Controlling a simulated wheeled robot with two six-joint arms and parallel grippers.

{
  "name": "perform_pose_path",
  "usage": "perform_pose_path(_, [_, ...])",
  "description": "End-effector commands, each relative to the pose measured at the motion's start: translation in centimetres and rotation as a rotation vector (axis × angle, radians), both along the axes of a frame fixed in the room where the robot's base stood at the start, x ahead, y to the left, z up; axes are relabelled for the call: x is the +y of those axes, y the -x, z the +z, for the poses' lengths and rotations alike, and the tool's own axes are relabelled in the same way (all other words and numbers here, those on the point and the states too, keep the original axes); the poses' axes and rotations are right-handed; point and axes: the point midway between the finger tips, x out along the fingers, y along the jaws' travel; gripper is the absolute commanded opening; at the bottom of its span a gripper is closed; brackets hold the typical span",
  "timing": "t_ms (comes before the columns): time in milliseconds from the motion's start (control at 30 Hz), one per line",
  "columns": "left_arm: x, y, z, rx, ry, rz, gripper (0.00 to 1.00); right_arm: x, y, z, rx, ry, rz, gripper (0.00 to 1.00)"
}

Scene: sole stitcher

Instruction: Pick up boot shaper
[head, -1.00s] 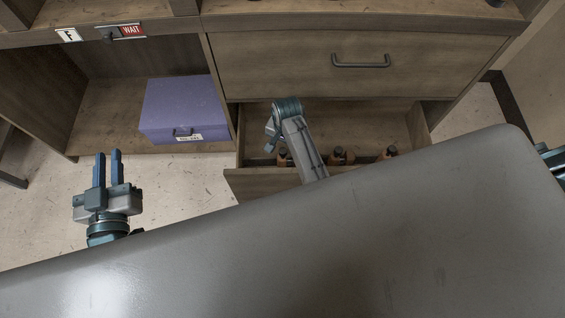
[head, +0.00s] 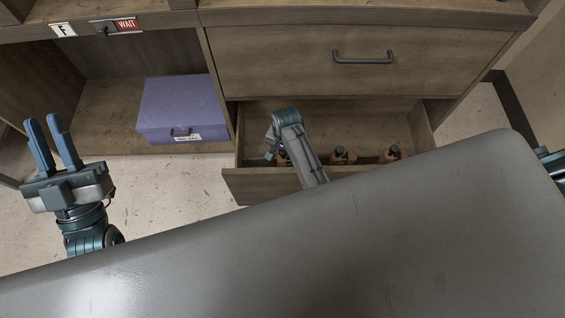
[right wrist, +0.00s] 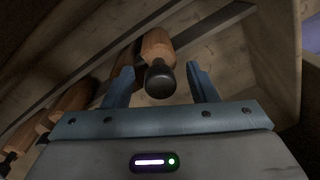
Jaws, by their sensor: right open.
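Several boot shapers of brown wood with dark knobs lie in the open lower drawer (head: 262,184). In the head view, one boot shaper (head: 342,156) is near the drawer's middle and another (head: 390,154) further right. My right gripper (right wrist: 160,72) is open inside the drawer. In the right wrist view, a boot shaper (right wrist: 156,45) points its black knob between the two fingers, with no visible grip. In the head view, my right arm hides that gripper's fingers and part of a boot shaper. My left gripper (head: 42,120) is open and empty at far left, fingers pointing up, away from the drawer.
A purple box (head: 182,105) stands on the shelf left of the drawer. A closed drawer with a dark handle (head: 363,57) is above the open one. A large grey surface fills the foreground. Drawer walls (right wrist: 275,50) are close around my right gripper.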

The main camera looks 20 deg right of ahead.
Motion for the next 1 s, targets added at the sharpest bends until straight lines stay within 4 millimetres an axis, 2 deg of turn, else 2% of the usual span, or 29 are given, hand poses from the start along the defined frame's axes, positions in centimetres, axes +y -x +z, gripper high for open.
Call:
perform_pose_path(233, [-0.01, 0.09, 0.18, -0.011, -0.001, 0.0, 0.2, -0.01, 0.0, -0.06, 0.0, 0.0, 0.0, 0.52])
perform_pose_path(267, [-0.01, 0.09, 0.18, -0.011, -0.001, 0.0, 0.2, -0.01, 0.0, -0.06, 0.0, 0.0, 0.0, 0.48])
perform_pose_path(500, [0.0, 0.08, 0.16, -0.01, -0.001, 0.0, 0.2, -0.01, 0.01, -0.06, 0.0, 0.0, 0.0, 0.01])
perform_pose_path(1000, [0.01, -0.27, -0.02, 0.017, 0.0, -0.001, 0.2, 0.0, -0.03, 0.44, -0.001, 0.001, 0.0, 0.0])
